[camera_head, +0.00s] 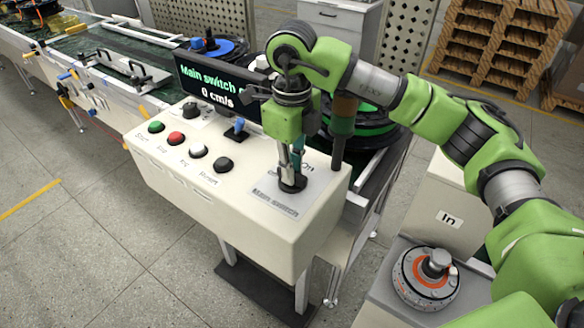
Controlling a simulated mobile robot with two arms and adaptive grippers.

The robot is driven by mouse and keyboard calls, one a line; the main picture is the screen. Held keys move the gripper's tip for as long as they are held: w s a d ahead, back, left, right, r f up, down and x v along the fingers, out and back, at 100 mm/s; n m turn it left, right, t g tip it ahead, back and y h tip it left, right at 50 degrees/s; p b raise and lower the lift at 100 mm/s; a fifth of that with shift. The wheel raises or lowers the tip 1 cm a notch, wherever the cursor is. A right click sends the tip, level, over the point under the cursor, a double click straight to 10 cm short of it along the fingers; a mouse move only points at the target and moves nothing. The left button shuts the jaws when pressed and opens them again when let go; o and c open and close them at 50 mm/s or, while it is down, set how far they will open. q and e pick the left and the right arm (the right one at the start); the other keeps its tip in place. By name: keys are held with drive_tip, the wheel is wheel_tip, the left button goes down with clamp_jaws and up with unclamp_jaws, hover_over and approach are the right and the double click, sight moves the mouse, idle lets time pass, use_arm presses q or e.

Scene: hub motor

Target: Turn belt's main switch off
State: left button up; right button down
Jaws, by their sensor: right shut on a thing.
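The main switch (292,186) is a dark knob on the right end of the white control panel (222,237), above a "Main switch" label. My right gripper (291,170) points down over it, with its fingers shut on the knob. The fingers partly cover the switch, so its exact turn cannot be read. A black display (215,84) behind the panel shows "Main switch", a word hidden by my right arm, and "0 cm/s". My left gripper is not in view.
The panel also carries green (156,127), red (177,138), white and black buttons, and a blue-topped switch (237,127). A conveyor (120,62) runs to the back left. A round orange-and-grey part (427,277) sits at the lower right by an "In" box (440,205).

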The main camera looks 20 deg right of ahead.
drive_tip(key=c, duration=2)
unclamp_jaws()
drive_tip(key=shift+c, duration=0.2)
drive_tip(key=shift+r, duration=0.15)
wheel_tip(320, 180, up, 12)
